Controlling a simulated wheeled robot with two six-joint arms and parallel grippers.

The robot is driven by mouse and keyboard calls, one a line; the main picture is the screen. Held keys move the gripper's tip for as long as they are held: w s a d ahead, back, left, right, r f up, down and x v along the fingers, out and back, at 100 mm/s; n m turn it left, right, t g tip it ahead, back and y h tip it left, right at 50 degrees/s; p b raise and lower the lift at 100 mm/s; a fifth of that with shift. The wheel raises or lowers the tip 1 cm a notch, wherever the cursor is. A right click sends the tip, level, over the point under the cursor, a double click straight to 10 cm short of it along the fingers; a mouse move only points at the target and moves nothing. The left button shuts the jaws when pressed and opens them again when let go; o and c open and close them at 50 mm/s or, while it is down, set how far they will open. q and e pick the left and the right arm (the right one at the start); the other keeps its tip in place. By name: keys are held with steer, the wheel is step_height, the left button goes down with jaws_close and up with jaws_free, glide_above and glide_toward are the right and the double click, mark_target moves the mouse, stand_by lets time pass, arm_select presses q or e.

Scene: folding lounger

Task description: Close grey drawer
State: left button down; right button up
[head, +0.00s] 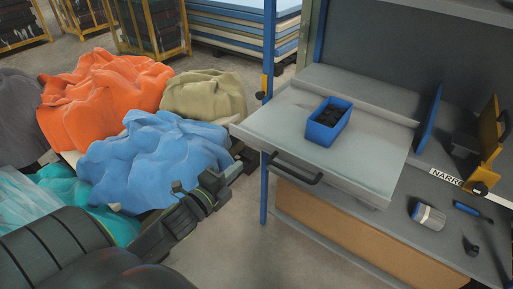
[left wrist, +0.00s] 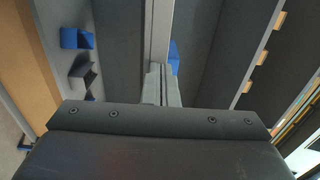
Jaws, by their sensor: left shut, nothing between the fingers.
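The grey drawer (head: 257,136) is in the workbench at the right of the head view. It stands out from the bench, with a black bar handle (head: 295,171) on its front. A blue bin (head: 328,121) with dark contents sits on the grey surface above the handle. My left gripper (head: 243,161) is shut and empty, left of the drawer front and apart from the handle. Its closed fingers also show in the left wrist view (left wrist: 160,84). My right gripper is not in view.
A blue post (head: 268,60) rises beside the drawer. Blue (head: 155,158), orange (head: 105,92) and olive (head: 205,94) cloth heaps lie left of it. A lower shelf holds a white-and-blue container (head: 428,216) and tools. Bare floor (head: 240,235) lies in front.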

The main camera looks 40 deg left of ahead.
mark_target(263, 144)
arm_select(q)
steer(key=w+p, duration=0.1)
steer(key=w, duration=0.7)
steer(key=shift+w+d, duration=0.15)
steer(key=shift+w, duration=0.65)
steer(key=shift+w, duration=0.1)
